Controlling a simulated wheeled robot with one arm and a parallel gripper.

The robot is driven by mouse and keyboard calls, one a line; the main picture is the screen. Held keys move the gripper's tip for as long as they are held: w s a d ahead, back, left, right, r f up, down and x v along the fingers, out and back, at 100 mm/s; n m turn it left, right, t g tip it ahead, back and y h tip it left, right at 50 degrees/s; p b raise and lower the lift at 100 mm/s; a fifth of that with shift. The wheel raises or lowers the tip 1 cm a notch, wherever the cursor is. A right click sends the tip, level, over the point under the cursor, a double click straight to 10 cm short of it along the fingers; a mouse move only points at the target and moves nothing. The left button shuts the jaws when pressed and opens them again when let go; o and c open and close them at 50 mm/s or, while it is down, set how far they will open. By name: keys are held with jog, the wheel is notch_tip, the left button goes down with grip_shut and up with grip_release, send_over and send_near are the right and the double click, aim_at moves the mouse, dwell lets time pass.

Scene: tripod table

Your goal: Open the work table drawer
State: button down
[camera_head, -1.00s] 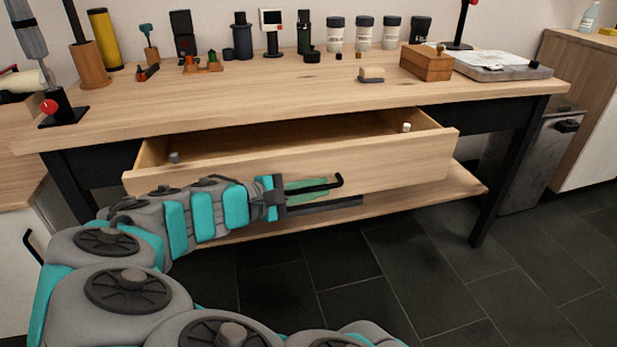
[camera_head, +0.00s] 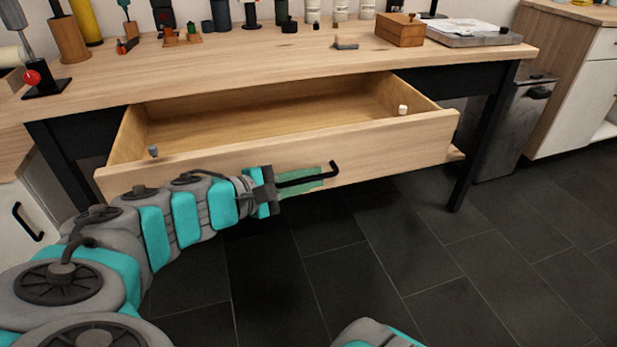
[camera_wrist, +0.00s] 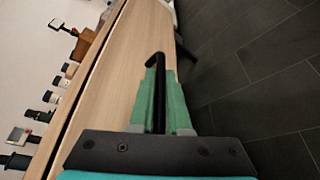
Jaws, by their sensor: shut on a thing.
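The work table (camera_head: 250,72) has a light wooden top and dark legs. Its wide wooden drawer (camera_head: 400,143) is pulled well out, and its inside shows. A small whitish piece (camera_head: 403,109) and a small grey piece (camera_head: 153,151) sit near the drawer's two sides. A black bar handle (camera_head: 334,168) is on the drawer front; it also shows in the wrist view (camera_wrist: 158,62). My gripper (camera_head: 300,178) is at the handle, its green fingers (camera_wrist: 160,105) on both sides of the bar, shut on it. Part of the handle is hidden by the fingers.
A wooden box (camera_head: 400,30) and a grey tray-like device (camera_head: 472,32) stand on the tabletop with several bottles and tools behind. A grey bin (camera_head: 508,125) stands right of the table. The dark tiled floor (camera_head: 400,260) in front is clear.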

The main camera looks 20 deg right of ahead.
jog(key=c, duration=1.2)
grip_release()
jog(key=shift+o, duration=0.2)
jog(key=shift+a, duration=0.1)
jog(key=v, duration=0.7)
jog(key=shift+a, duration=0.1)
jog(key=shift+s+a+r, duration=0.1)
jog(key=shift+s+a, duration=0.05)
jog(key=shift+a, duration=0.1)
